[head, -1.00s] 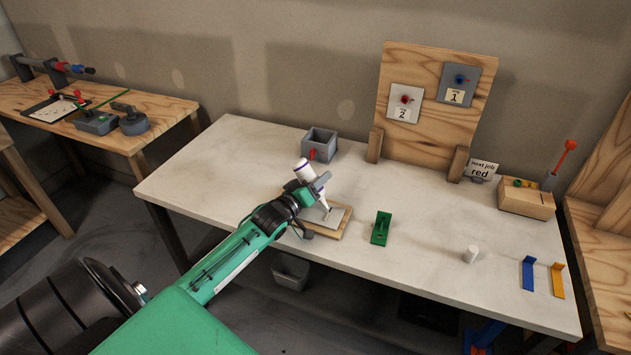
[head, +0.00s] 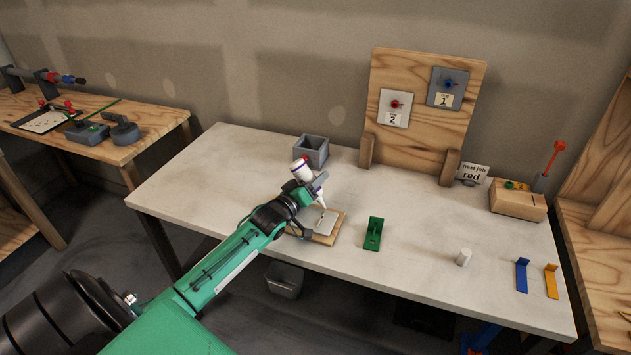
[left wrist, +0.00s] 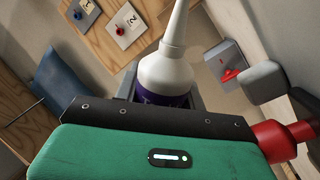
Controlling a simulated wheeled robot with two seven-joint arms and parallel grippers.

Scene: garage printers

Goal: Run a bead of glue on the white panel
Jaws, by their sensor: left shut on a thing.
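My left gripper (head: 308,190) is shut on a white glue bottle (head: 299,172) with a purple band. The bottle is tilted, its narrow nozzle pointing down over the white panel (head: 312,216). The panel lies on a wooden board (head: 326,239) on the table and bears a short dark mark. I cannot tell whether the nozzle tip touches the panel. In the left wrist view the bottle (left wrist: 167,75) stands between the jaws, and its nozzle tip is cut off by the frame. My right gripper is not in view.
A grey box (head: 312,151) stands behind the bottle. A green fixture (head: 374,234), a white cylinder (head: 463,257), and blue (head: 522,275) and yellow (head: 551,281) brackets stand to the right.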

